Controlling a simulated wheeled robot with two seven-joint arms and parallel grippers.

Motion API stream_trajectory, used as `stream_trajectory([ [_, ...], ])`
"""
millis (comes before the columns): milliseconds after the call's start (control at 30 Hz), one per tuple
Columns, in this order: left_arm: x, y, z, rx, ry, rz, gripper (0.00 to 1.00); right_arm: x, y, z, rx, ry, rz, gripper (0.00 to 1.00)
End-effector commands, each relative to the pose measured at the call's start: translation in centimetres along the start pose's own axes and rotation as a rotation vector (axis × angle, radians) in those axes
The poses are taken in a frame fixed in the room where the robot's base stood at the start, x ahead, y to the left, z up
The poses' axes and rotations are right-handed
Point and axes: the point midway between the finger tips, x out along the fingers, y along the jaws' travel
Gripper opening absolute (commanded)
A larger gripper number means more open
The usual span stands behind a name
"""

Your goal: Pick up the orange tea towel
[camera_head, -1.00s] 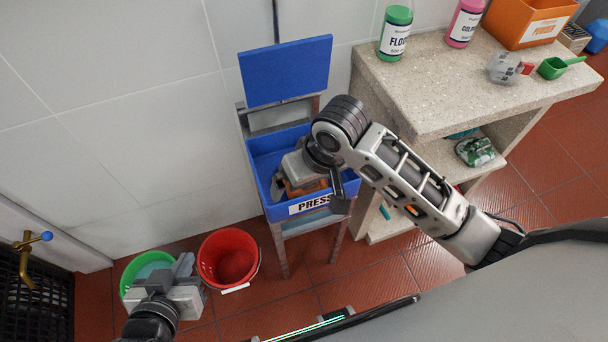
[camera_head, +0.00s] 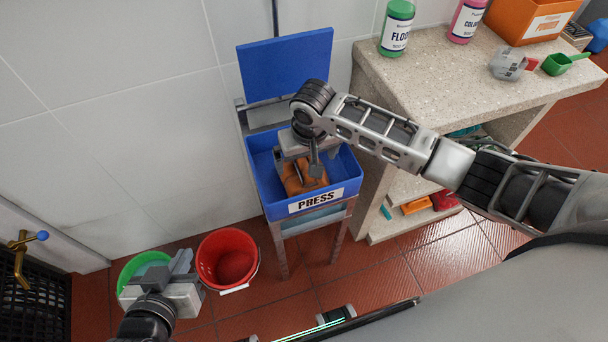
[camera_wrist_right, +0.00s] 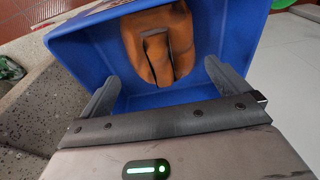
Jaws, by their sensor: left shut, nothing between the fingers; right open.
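The orange tea towel (camera_head: 303,178) lies crumpled in the blue bin marked PRESS (camera_head: 258,190). In the right wrist view the towel (camera_wrist_right: 152,50) is a folded brown-orange heap against the bin's wall (camera_wrist_right: 80,45). My right gripper (camera_head: 312,165) is over the bin, its fingers reaching down inside; it partly hides the towel in the head view. In the right wrist view its fingers (camera_wrist_right: 165,85) are wide apart, with the towel beyond them and nothing held. My left gripper (camera_head: 180,265) is shut and empty above the green bucket (camera_head: 130,272).
A red bucket (camera_head: 228,258) stands on the floor left of the bin. A raised blue lid (camera_head: 285,67) is behind the bin. A stone counter (camera_head: 435,85) on the right carries a green bottle (camera_head: 396,30), a pink bottle (camera_head: 467,20), an orange box (camera_head: 530,22) and a green scoop (camera_head: 560,64).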

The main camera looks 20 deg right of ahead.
Motion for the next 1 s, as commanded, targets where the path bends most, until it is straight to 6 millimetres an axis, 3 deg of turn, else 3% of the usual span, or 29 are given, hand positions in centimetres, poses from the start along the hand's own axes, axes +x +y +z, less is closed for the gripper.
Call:
stream_trajectory([
  [167,0.1,0.0,0.4,-0.007,-0.003,0.001,0.00,1.3,-0.1,-0.1,0.000,-0.001,0.000,1.00],
  [400,0.4,0.1,1.0,-0.023,-0.003,0.006,0.00,4.9,-0.3,-0.3,-0.001,0.000,0.001,1.00],
  [733,0.2,0.2,0.4,-0.026,0.010,0.007,0.00,5.5,-0.2,-0.3,-0.002,0.002,0.000,1.00],
  [867,0.2,0.2,0.4,-0.026,0.009,0.007,0.00,5.5,-0.2,-0.3,-0.002,0.001,0.000,0.67],
  [1000,0.2,0.2,0.6,-0.026,0.008,0.007,0.00,5.5,-0.2,-0.4,-0.002,0.002,0.000,0.62],
])
